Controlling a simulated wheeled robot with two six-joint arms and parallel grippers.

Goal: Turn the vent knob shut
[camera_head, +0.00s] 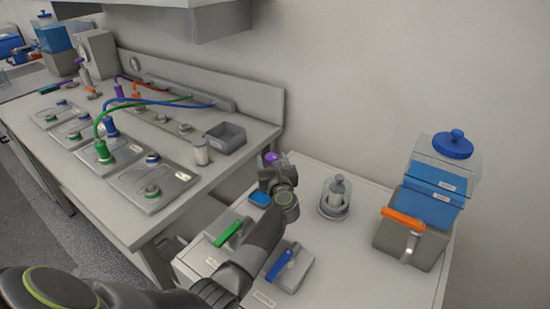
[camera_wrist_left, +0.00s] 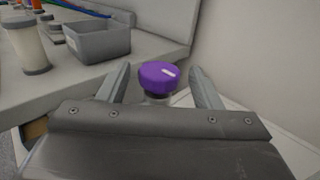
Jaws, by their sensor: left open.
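A purple knob (camera_wrist_left: 158,76) with a white mark on its top sits between the two open fingers of my left gripper (camera_wrist_left: 160,90) in the wrist view. The fingers stand apart on either side of it, and I see no contact. In the head view the purple knob (camera_head: 271,158) shows just beyond my left gripper (camera_head: 275,168). The gripper and its arm hide what lies below the knob. No label shows that tells whether this is the vent knob. A large blue knob (camera_head: 453,144) tops a clear box at the right. My right gripper is not in view.
The side bench (camera_head: 350,280) bears a green-handled valve (camera_head: 228,232), a blue-handled valve (camera_head: 280,264), a glass jar (camera_head: 335,198) and an orange-handled unit (camera_head: 405,217). A grey bin (camera_head: 226,137) and a white-bodied jar (camera_head: 201,152) stand on the left bench. The wall is close behind.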

